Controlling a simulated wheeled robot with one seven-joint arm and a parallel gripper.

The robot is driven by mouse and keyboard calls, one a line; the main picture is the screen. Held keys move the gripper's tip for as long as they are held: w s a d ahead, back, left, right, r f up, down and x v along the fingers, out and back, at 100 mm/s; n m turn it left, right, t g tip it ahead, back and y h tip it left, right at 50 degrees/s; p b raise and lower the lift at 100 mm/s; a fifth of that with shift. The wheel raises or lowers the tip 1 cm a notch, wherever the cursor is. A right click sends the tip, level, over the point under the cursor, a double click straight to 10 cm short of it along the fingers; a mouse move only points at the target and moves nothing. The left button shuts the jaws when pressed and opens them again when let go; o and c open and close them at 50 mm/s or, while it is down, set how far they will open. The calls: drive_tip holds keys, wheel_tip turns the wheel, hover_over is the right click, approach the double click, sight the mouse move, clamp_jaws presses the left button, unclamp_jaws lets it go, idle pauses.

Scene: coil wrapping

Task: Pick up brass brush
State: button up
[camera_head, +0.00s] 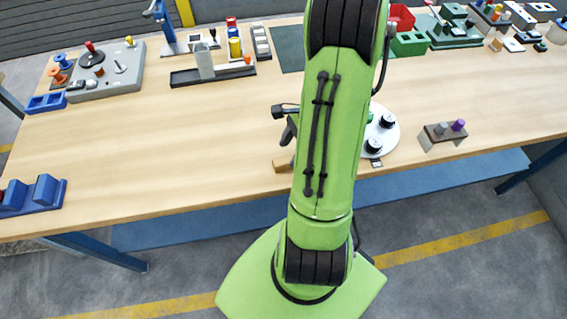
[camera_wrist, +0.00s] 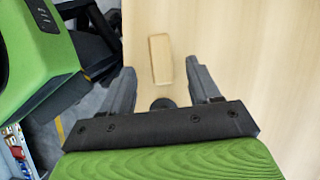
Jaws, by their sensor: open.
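A tan wooden block-like piece (camera_wrist: 160,58), which I take to be the brass brush, lies on the table top in the wrist view. No brass bristles show. It also shows in the head view (camera_head: 282,165) near the table's front edge, partly hidden by my arm. My gripper (camera_wrist: 160,68) is open and empty, with one finger on each side of the piece's line. I cannot tell the height gap between the fingertips and the piece. In the head view my arm hides most of the gripper.
A white round plate with black knobs (camera_head: 385,130) stands right of my arm. A small block with pegs (camera_head: 444,133) is farther right. A grey fixture board (camera_head: 105,72), a dark tray (camera_head: 213,75) and green bins (camera_head: 410,43) stand farther back. The table's left middle is clear.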

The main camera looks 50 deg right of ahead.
sight(285, 159)
drive_tip(key=b+x, duration=0.1)
drive_tip(key=x, duration=0.4)
drive_tip(key=shift+w, duration=0.15)
drive_tip(key=shift+c, duration=1)
drive_tip(key=c, duration=0.9)
wheel_tip(285, 159, up, 10)
drive_tip(key=shift+r+p, duration=0.1)
drive_tip(key=shift+p, duration=1.15)
